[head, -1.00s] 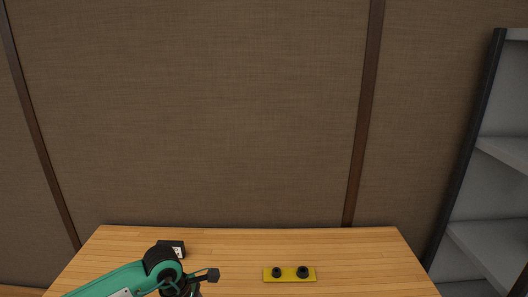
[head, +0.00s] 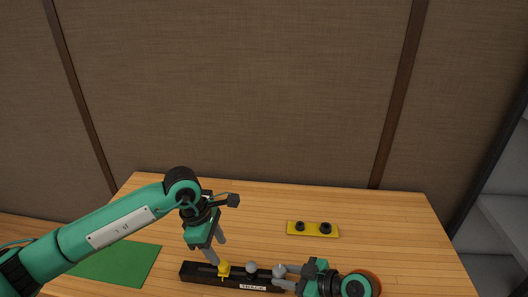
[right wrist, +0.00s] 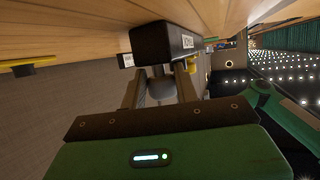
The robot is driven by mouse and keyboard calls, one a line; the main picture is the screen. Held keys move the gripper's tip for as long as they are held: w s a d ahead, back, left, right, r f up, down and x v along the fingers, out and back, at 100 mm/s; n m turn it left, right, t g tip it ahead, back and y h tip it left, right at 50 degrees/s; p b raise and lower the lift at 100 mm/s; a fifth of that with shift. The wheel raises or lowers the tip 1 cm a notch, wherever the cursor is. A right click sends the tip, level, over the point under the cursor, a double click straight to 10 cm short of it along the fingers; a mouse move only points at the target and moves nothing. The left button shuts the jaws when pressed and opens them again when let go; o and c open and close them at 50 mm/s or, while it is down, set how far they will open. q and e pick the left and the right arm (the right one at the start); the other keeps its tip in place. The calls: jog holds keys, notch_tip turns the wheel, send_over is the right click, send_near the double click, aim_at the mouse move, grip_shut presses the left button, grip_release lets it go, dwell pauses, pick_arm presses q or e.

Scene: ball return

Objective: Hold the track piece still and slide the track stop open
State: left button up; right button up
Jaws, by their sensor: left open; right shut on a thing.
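The black track piece (head: 202,274), with a white label reading TRACK, lies along the near part of the table. The yellow track stop (head: 224,269) stands on its left half. A grey ball-like piece (head: 251,267) sits near its middle. My left gripper (head: 217,258) is open, pointing down at the yellow stop; I cannot tell whether it touches it. My right gripper (head: 283,277) is shut on a grey knob (head: 279,270) at the track's right part. The right wrist view shows this knob (right wrist: 160,88) between the fingers, against the black track (right wrist: 165,42).
A yellow plate (head: 313,234) with two black knobs lies farther back. A green mat (head: 118,264) lies at the left. A round orange-brown thing (head: 374,279) is partly hidden behind my right arm. Grey shelves (head: 500,215) stand at the right. The back of the table is clear.

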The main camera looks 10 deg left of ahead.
aim_at(222, 264)
pick_arm(q)
jog(key=a+r+h, duration=0.1)
jog(key=a+r, duration=0.3)
jog(key=r, duration=0.1)
jog(key=x, duration=1.1)
jog(key=shift+s+d+f, duration=0.1)
jog(key=shift+d+f, duration=0.2)
grip_shut()
